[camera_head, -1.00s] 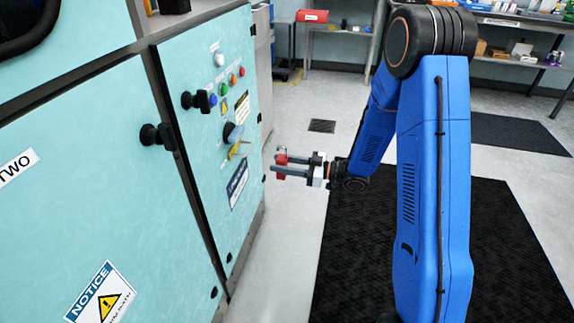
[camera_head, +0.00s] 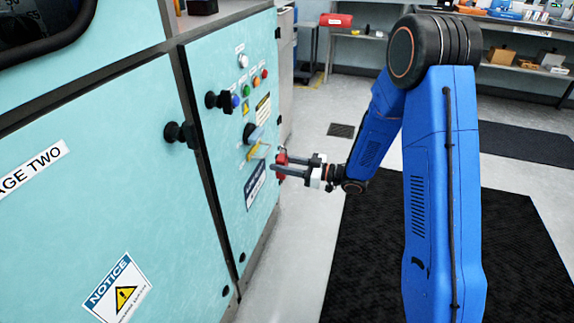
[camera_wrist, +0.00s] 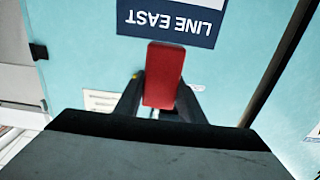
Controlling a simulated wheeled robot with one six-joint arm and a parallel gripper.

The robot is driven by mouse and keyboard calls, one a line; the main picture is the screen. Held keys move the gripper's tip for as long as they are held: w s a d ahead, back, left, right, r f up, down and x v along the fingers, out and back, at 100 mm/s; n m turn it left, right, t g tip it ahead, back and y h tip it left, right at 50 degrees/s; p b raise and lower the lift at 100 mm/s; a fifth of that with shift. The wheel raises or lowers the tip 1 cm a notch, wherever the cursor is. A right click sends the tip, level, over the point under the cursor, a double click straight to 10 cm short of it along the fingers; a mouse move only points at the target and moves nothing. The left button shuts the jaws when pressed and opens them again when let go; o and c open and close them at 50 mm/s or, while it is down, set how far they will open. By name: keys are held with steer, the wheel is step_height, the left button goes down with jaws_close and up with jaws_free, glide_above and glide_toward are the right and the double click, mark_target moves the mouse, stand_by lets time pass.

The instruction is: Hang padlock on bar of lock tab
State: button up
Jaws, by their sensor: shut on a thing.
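The red padlock (camera_head: 281,159) is between the fingers of my gripper (camera_head: 285,165), which is shut on it. In the wrist view the padlock (camera_wrist: 164,75) stands out as a red block between the dark fingertips. Its shackle is hidden there. The lock tab (camera_head: 258,150), a yellow piece below the dark rotary switch (camera_head: 252,133), is on the teal cabinet panel. The padlock is just right of the tab and slightly lower in the head view. I cannot tell whether they touch.
The teal cabinet (camera_head: 110,200) fills the left side. Coloured buttons (camera_head: 246,90) and black door knobs (camera_head: 180,134) stick out from it. A blue label (camera_head: 255,185) is below the tab. Open floor and a black mat (camera_head: 370,260) lie to the right.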

steer(key=shift+w+a+f, duration=0.2)
steer(key=shift+w+a, duration=0.1)
steer(key=shift+a, duration=0.55)
steer(key=shift+w+a+f, duration=0.25)
steer(key=shift+w+a, duration=0.1)
steer(key=shift+a, duration=0.45)
steer(key=shift+w+a+f, duration=0.2)
steer(key=shift+w+a, duration=0.1)
steer(key=shift+a, duration=0.55)
steer(key=shift+f, duration=0.1)
steer(key=o, duration=1.2)
